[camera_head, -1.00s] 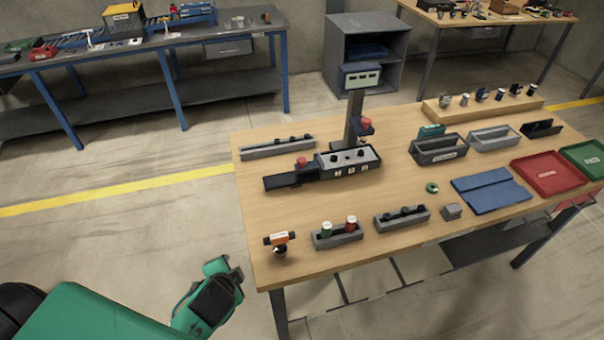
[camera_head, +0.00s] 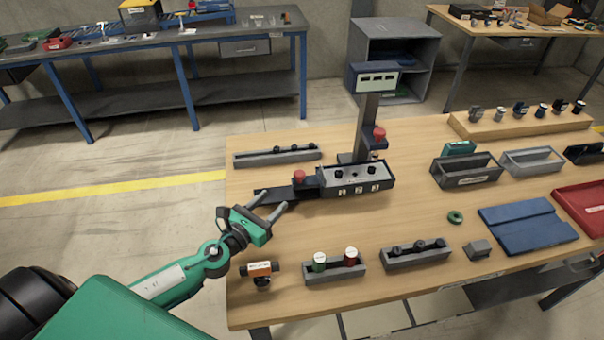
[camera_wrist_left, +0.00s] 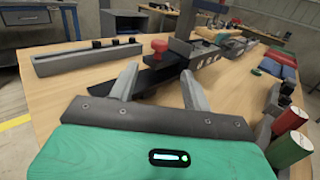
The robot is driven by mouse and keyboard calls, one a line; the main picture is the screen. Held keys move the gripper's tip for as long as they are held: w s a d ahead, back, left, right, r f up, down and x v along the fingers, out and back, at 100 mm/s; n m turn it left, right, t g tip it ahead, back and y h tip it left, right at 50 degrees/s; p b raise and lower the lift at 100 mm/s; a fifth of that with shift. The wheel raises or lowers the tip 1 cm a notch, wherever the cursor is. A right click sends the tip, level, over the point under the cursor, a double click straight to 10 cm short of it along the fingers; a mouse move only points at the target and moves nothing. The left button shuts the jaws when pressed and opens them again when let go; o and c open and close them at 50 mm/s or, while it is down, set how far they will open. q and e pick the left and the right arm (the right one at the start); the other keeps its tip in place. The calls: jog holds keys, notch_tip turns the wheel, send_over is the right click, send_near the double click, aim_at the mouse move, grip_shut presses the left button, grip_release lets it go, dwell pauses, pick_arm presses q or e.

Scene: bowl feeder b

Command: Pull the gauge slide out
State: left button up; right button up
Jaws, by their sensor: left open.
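The gauge (camera_head: 355,178) is a dark block with a grey top, a column and a display box, on the wooden table. Its slide (camera_head: 272,194) is a flat dark bar sticking out at the left, with a red knob (camera_head: 299,176) near the block. My left gripper (camera_head: 283,197) is open and empty, its fingers pointing at the slide's outer part. In the left wrist view the slide (camera_wrist_left: 155,78) shows between and beyond the spread fingers (camera_wrist_left: 159,70); I cannot tell whether they touch it. My right gripper is out of view.
A grey rail (camera_head: 278,156) lies behind the slide. In front stand an orange-labelled part (camera_head: 262,269), a holder (camera_head: 335,271) with a green and a red cylinder, and another holder (camera_head: 416,256). Bare tabletop lies between these and the gauge.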

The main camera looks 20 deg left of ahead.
aim_at(296, 177)
pick_arm(q)
jog(key=w, duration=0.2)
jog(key=w+d+p, duration=0.1)
jog(key=w, duration=0.2)
jog(key=w+p, duration=0.1)
jog(key=w, duration=0.1)
jog(key=shift+w+d+r, duration=0.15)
jog(key=shift+w+d, duration=0.05)
jog(key=shift+w, duration=0.2)
jog(key=w, duration=0.1)
jog(key=w+d, duration=0.1)
jog(key=w, duration=0.1)
jog(key=shift+w+p, duration=0.3)
jog(key=shift+p, duration=0.1)
jog(key=shift+w, duration=0.65)
jog(key=shift+w+d, duration=0.1)
jog(key=shift+w, duration=0.15)
jog(key=shift+f, duration=0.2)
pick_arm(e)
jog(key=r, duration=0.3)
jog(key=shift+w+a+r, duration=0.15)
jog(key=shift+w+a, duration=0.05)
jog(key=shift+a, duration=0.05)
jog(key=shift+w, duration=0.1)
